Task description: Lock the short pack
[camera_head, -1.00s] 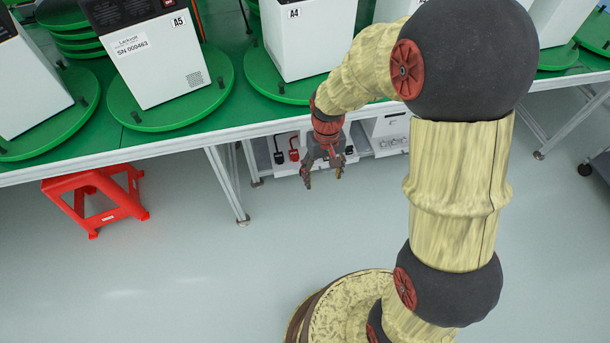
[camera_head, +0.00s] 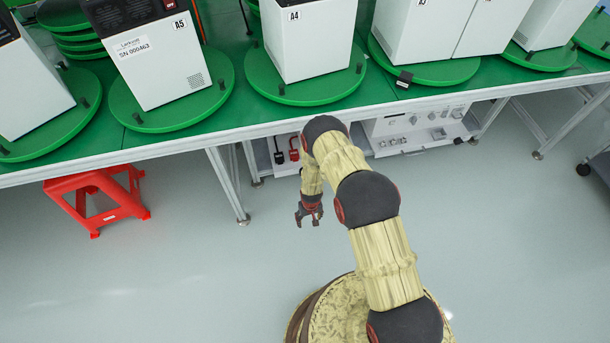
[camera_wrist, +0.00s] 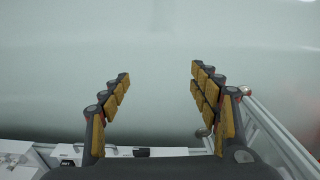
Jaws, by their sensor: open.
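White packs stand on green turntables along the bench. The pack marked A5 (camera_head: 160,70) and the pack marked A4 (camera_head: 308,45) are at the left and centre of the head view. A wider pack, seemingly two white units side by side (camera_head: 440,32), stands on the turntable (camera_head: 430,76) right of centre. I cannot tell which is the short pack. My gripper (camera_head: 309,222) hangs below and in front of the bench edge, apart from every pack. In the wrist view my gripper (camera_wrist: 158,95) is open and empty, with grey floor between the fingers.
A red stool (camera_head: 97,200) stands by the bench at left. Under the bench, two black padlock-like items with red parts (camera_head: 286,150) hang beside a white panel (camera_head: 415,128). The floor in front is clear.

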